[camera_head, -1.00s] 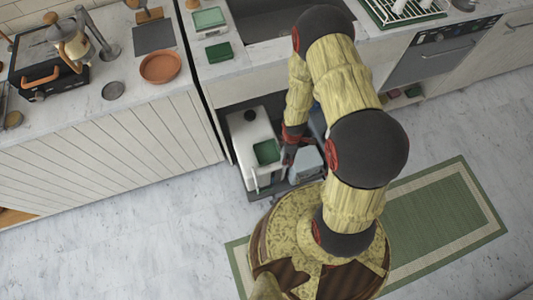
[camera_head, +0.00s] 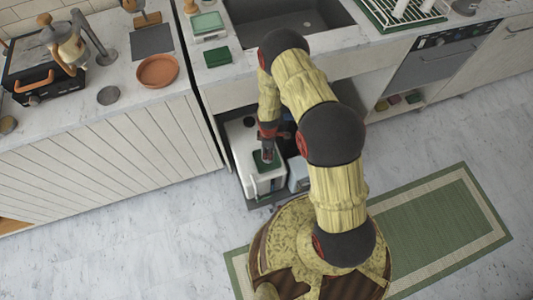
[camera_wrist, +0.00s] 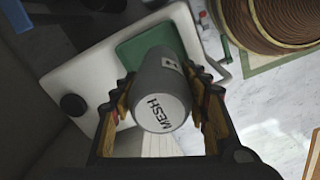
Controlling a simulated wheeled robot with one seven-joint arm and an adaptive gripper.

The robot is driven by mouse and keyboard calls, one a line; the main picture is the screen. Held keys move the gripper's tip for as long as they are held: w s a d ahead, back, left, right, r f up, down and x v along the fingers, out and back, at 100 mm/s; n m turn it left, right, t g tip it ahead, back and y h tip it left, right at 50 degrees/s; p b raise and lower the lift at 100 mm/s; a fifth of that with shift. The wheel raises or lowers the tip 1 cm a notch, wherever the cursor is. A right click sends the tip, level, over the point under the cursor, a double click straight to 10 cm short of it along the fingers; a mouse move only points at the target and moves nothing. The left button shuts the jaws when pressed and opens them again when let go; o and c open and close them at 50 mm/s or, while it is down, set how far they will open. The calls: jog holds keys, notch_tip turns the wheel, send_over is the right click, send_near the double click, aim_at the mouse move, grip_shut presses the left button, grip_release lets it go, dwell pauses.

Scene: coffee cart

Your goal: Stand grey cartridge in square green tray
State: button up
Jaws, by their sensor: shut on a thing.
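The grey cartridge (camera_wrist: 160,82) is a dark grey cylinder with a pale end cap marked "MESH". My gripper (camera_wrist: 165,92) is shut around its sides in the wrist view. In the head view my gripper (camera_head: 267,153) points down over the square green tray (camera_head: 259,167), which sits in the top of a white unit (camera_head: 246,140). The tray also shows in the wrist view (camera_wrist: 134,48), behind the cartridge and partly covered by it. The cartridge's far end is hidden, so I cannot tell whether it touches the tray.
The white unit stands in an open space below the sink counter. It has a dark round knob (camera_wrist: 73,105) on top. A grey-blue box (camera_head: 298,177) stands close on its right. A green striped rug (camera_head: 440,215) lies on the floor at right.

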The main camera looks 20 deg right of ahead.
jog(key=shift+w+a+f, duration=0.1)
jog(key=shift+w+f, duration=0.2)
jog(key=shift+f, duration=0.1)
jog(key=shift+w+a+f+b, duration=0.15)
jog(key=shift+f+b, duration=0.3)
jog(key=shift+f, duration=0.45)
jog(key=shift+w+d+f+b, duration=0.1)
jog(key=shift+f+b, duration=0.35)
jog(key=shift+f, duration=0.4)
jog(key=shift+f, duration=0.2)
jog(key=o, duration=1.4)
jog(key=shift+o, duration=0.2)
jog(key=shift+r, duration=0.15)
